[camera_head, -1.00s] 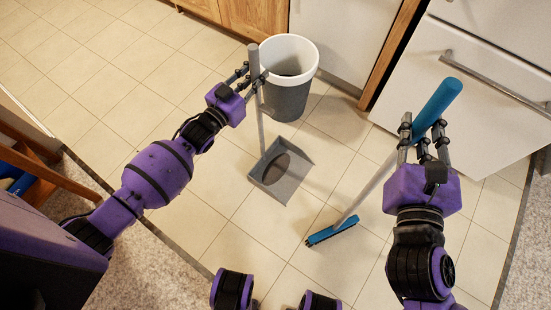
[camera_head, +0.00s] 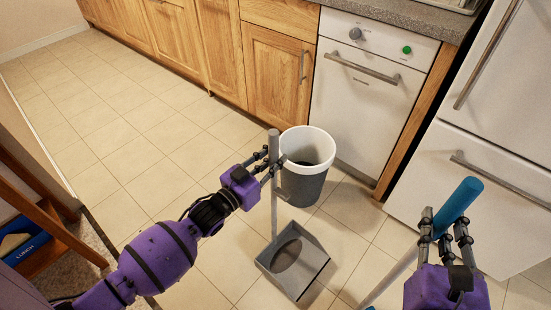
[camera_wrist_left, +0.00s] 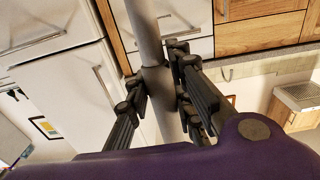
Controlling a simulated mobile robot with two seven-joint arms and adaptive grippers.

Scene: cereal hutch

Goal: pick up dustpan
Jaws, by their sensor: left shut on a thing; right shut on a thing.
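The grey dustpan (camera_head: 294,262) has a long upright handle and a dark patch in its pan. My left gripper (camera_head: 273,168) is shut on the upper part of the handle, with the pan below it near the floor. I cannot tell whether the pan touches the floor. In the left wrist view the grey handle (camera_wrist_left: 149,35) runs between the fingers of my left gripper (camera_wrist_left: 163,95). My right gripper (camera_head: 447,232) is shut on the broom (camera_head: 459,201), whose handle has a blue top end.
A white and grey bin (camera_head: 305,183) stands just behind the dustpan, with a dark inside. Wooden cabinets (camera_head: 272,78), a white dishwasher (camera_head: 364,100) and a white fridge (camera_head: 480,185) line the back and right. A wooden chair (camera_head: 50,235) is at left. Open tiled floor lies at left.

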